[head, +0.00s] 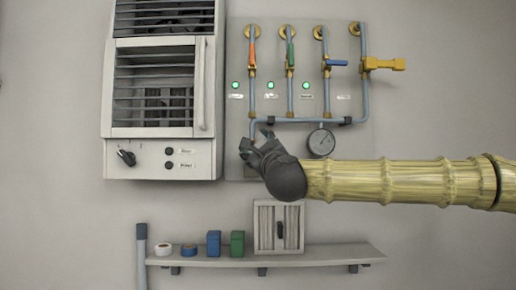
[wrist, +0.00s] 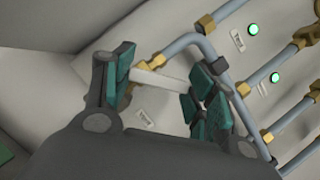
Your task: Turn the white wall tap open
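The white wall tap shows in the wrist view as a white bar handle (wrist: 163,80) by a brass fitting on a grey-blue pipe. My gripper (wrist: 165,85) is open, with one green-padded finger on each side of the handle. The handle runs across the gap between the fingers; I cannot tell whether they touch it. In the head view my gripper (head: 257,142) is at the lower left of the pipe panel, and its fingers and dark body hide the white tap.
Upper pipes carry orange (head: 252,52), green (head: 290,54), blue (head: 336,63) and yellow (head: 385,64) handles. A gauge (head: 321,142) hangs close right of my gripper. A louvred cabinet (head: 160,90) stands left. Below is a shelf (head: 330,256) with boxes and tape rolls.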

